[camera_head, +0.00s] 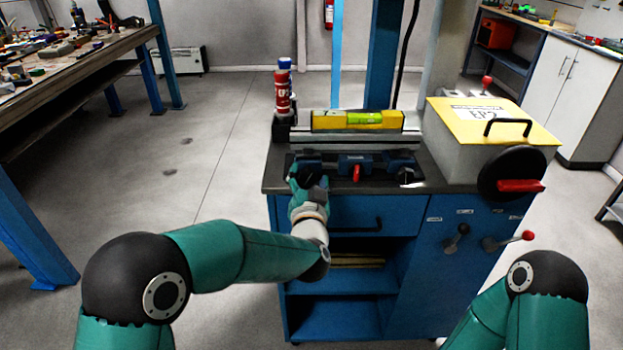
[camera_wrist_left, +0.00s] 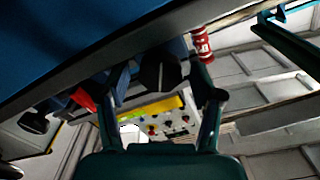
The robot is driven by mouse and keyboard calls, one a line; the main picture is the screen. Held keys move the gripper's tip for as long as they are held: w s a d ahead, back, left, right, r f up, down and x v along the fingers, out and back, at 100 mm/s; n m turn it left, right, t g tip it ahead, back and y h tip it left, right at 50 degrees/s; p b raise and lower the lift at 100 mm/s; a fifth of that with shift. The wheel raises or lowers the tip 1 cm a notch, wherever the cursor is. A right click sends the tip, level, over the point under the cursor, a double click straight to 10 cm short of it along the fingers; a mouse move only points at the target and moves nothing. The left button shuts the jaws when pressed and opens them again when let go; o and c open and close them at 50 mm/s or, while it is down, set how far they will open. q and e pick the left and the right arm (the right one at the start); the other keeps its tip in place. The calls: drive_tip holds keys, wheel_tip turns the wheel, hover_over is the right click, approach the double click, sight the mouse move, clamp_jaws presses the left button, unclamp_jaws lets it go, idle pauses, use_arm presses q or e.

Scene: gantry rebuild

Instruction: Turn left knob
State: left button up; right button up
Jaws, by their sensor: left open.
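A blue fixture (camera_head: 356,160) on a black rail lies along the front of the dark worktop. A red knob (camera_head: 356,174) is at its middle and a dark knob (camera_head: 406,177) at its right. My left gripper (camera_head: 309,180) is at the fixture's left end and hides most of the left knob there. In the left wrist view the open fingers (camera_wrist_left: 157,100) stand on either side of a black knob (camera_wrist_left: 158,72), which looks like the left knob. I cannot tell whether they touch it. The red knob also shows there (camera_wrist_left: 83,98). My right gripper is out of view.
A yellow level (camera_head: 330,122) lies behind the fixture, and a red can (camera_head: 283,100) stands at the back left. A yellow-topped box (camera_head: 455,150) with a black handwheel (camera_head: 497,170) stands at the right. The blue cabinet (camera_head: 400,245) has a drawer handle below the worktop.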

use_arm(q)
drive_tip(key=shift+s, duration=0.1)
drive_tip(key=s, duration=1.1)
drive_tip(key=shift+s, duration=0.4)
drive_tip(key=shift+f, duration=0.1)
